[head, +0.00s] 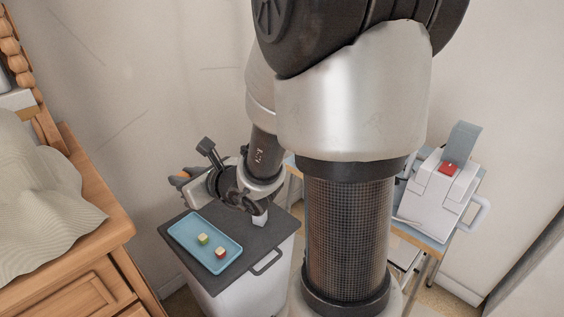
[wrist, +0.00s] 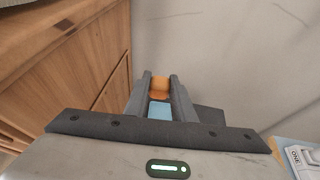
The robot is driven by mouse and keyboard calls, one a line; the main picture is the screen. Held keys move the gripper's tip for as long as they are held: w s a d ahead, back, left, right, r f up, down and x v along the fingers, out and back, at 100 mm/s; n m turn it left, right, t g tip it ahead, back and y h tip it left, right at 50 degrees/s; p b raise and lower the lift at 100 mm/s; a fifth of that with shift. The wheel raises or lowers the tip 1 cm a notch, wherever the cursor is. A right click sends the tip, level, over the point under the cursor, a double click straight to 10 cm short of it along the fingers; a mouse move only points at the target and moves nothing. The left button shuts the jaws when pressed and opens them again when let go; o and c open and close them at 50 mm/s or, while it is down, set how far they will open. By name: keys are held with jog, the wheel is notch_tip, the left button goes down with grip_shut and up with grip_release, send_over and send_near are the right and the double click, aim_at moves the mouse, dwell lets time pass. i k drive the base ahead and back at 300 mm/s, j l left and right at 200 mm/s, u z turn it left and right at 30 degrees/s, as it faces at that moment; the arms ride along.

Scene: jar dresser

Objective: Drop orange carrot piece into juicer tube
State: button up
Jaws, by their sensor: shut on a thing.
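The orange carrot piece (wrist: 160,84) is held between the two dark fingers of my gripper (wrist: 160,90) in the wrist view. In the head view my gripper (head: 182,180) is above and left of the blue tray (head: 182,226), and a bit of orange shows at its tip. The gripper is shut on the piece. A white machine (head: 432,197) with a red button stands at the right, and it looks like the juicer. Its grey upright tube (head: 462,142) rises from the top. The tube's opening cannot be made out from here.
The tray lies on a dark-topped cart (head: 262,240) and holds a green-sided cube (head: 203,239) and a red-sided cube (head: 220,253). A wooden dresser (head: 95,225) with a draped cloth stands at the left. My arm fills the middle, between the cart and the white machine.

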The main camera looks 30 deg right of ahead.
aim_at(449, 163)
jog(key=k+z, duration=0.1)
jog(key=k, duration=0.5)
jog(key=z, duration=1.45)
jog(key=j+z, duration=0.1)
jog(key=z, duration=0.25)
jog(key=j+z, duration=0.1)
jog(key=z, duration=0.25)
jog(key=j+z, duration=0.1)
jog(key=z, duration=0.3)
